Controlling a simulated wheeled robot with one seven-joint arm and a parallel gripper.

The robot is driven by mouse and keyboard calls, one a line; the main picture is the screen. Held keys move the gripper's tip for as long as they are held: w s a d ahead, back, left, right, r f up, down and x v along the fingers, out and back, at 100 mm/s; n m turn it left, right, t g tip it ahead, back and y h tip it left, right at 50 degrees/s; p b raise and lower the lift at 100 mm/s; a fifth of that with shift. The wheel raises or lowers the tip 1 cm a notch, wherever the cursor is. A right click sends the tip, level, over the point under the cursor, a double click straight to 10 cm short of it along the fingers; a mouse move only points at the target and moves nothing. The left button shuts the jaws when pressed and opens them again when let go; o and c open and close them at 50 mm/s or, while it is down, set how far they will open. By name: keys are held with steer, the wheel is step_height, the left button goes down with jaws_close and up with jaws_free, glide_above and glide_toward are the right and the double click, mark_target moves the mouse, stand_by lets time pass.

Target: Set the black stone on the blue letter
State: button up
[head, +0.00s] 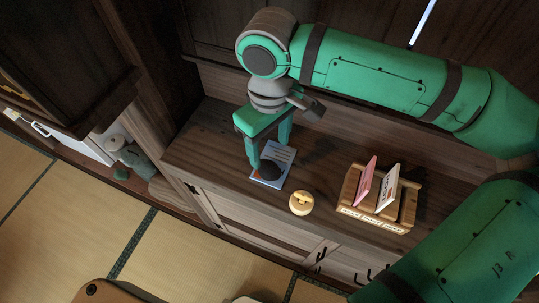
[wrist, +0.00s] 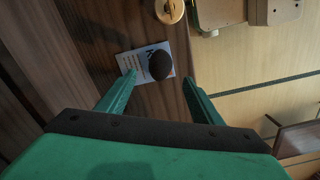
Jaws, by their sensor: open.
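The blue letter (head: 284,157) lies flat on the wooden cabinet top, and it also shows in the wrist view (wrist: 143,57). The black stone (head: 270,170) is dark and rounded and rests on the letter, towards its front edge in the head view. In the wrist view the stone (wrist: 160,65) covers part of the letter. My gripper (head: 268,156) is open above the letter, its fingers apart on either side in the wrist view (wrist: 160,82). The fingers do not appear to touch the stone.
A round yellowish wooden pot (head: 301,204) stands right of the letter. Farther right is a wooden letter rack (head: 348,193) holding a pink card (head: 366,181) and a white card (head: 388,188). The cabinet top (head: 205,140) is clear to the left. Tatami (head: 60,220) lies in front.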

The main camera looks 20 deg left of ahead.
step_height(320, 180, up, 3)
steer(key=shift+w+f, duration=0.1)
steer(key=shift+w, duration=0.05)
steer(key=shift+d, duration=0.1)
steer(key=shift+a, duration=0.2)
